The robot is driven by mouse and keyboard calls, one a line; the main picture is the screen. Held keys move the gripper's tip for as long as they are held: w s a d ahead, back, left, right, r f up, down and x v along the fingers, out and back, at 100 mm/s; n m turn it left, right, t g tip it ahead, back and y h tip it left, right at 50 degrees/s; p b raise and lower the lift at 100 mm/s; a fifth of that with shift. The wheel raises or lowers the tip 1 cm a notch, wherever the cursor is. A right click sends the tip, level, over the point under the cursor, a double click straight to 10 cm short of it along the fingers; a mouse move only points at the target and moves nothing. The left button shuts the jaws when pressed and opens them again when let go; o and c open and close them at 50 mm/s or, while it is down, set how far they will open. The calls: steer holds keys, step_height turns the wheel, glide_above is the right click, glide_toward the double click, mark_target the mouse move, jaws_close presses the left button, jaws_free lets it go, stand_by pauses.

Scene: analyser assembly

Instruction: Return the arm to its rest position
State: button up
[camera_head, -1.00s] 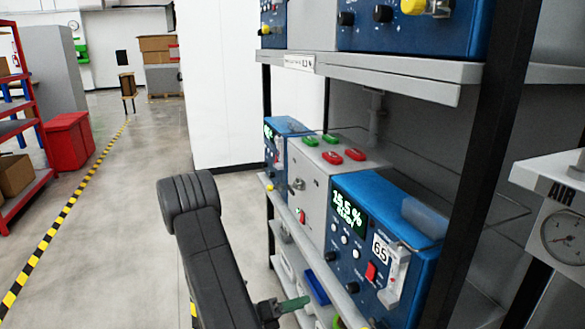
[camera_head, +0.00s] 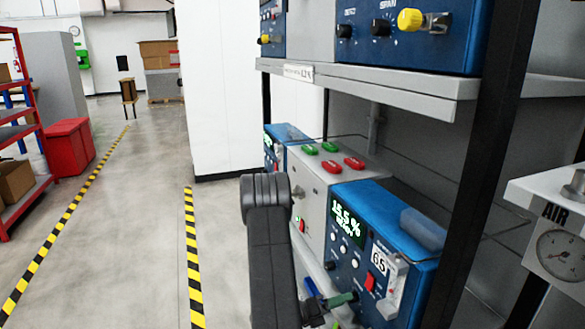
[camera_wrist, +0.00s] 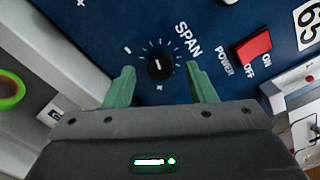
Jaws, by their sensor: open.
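My gripper (camera_wrist: 162,88) shows in the wrist view with its two green fingers apart, one on each side of the black SPAN knob (camera_wrist: 160,65) on a blue analyser panel. No object is held between the fingers, and I cannot tell how far their tips are from the panel. In the head view my dark arm stands in front of the lower shelf, and a green finger (camera_head: 341,300) shows low against the blue analyser (camera_head: 385,215), whose display reads 15.5 %. The arm hides part of the shelf.
A red power switch (camera_wrist: 253,46) sits right of the knob. A grey box with red and green buttons (camera_head: 308,190) stands left of the analyser. The upper shelf (camera_head: 370,85) overhangs the bay, with a dark post (camera_head: 490,150) at right. Open floor (camera_head: 130,220) lies left.

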steer(key=shift+w+d, duration=0.2)
steer(key=shift+d, duration=0.5)
steer(key=shift+a+f+m+b, duration=0.1)
steer(key=shift+f+m+b, duration=0.05)
steer(key=shift+m+b, duration=0.3)
steer(key=shift+r+m+b, duration=0.2)
steer(key=shift+m+b, duration=2.7)
steer(key=shift+m, duration=3.05)
steer(key=shift+s, duration=0.1)
